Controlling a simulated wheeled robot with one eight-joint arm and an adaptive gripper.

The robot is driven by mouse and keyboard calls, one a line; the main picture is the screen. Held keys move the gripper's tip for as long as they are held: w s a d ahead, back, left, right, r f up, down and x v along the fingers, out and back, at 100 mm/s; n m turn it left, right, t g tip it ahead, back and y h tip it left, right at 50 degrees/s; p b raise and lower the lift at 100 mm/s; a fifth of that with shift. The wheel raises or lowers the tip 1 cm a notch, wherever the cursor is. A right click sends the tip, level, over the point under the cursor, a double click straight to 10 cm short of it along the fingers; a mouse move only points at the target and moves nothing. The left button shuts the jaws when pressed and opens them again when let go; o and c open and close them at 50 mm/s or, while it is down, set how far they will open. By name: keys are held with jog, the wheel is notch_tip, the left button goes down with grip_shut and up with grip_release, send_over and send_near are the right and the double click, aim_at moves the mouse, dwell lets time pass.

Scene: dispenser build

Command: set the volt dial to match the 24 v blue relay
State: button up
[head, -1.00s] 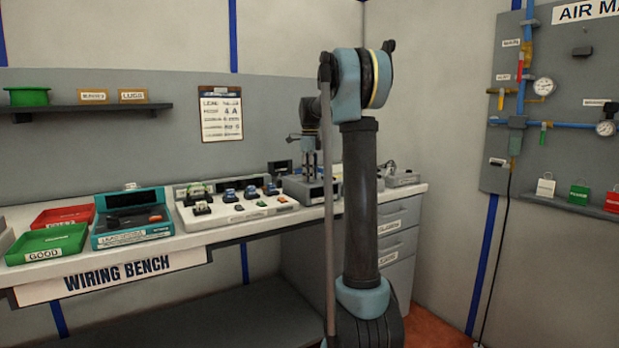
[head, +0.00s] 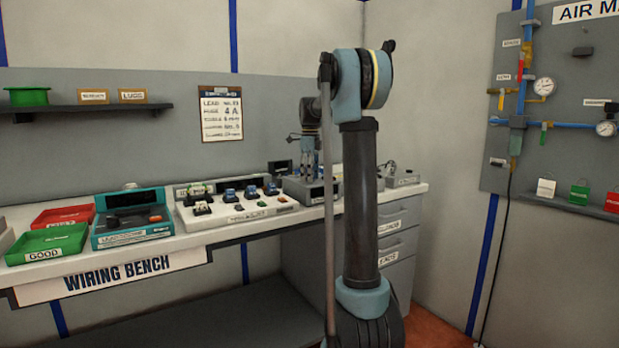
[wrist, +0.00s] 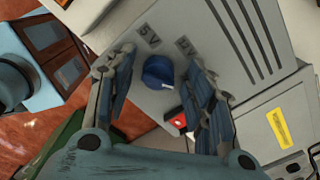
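The volt dial (wrist: 158,72) is a dark blue round knob on the grey power unit, beside a "5V" mark and a second, partly readable mark. My gripper (wrist: 163,98) is open, with one finger on each side of the dial in the wrist view; whether either finger touches it I cannot tell. In the head view my gripper (head: 310,172) points down at the grey power unit (head: 297,189) on the bench. Several relays, some of them blue (head: 250,192), stand on a pale rack (head: 233,216) left of the unit; their voltage marks are too small to read.
A red switch (wrist: 181,121) sits close to the right finger. A teal tester (head: 130,238), a green tray (head: 22,259) and a red tray (head: 45,222) stand at the bench's left. A clipboard (head: 221,113) hangs on the back panel.

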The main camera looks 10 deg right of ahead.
notch_tip(320, 180, up, 12)
dwell(0.7)
jog(key=shift+f, duration=0.1)
jog(key=s+f+n, duration=0.4)
jog(key=s, duration=0.4)
jog(key=s+d+f+n+t, duration=0.1)
jog(key=s+f+n, duration=0.3)
jog(key=s, duration=0.5)
jog(key=s+f+n, duration=0.4)
jog(key=s, duration=0.4)
jog(key=s+f+n+t, duration=0.1)
jog(key=s+f+n, duration=1.1)
jog(key=s+f, duration=0.9)
notch_tip(320, 180, down, 2)
jog(key=shift+d+f, duration=0.2)
jog(key=shift+d, duration=0.05)
jog(key=shift+w, duration=0.1)
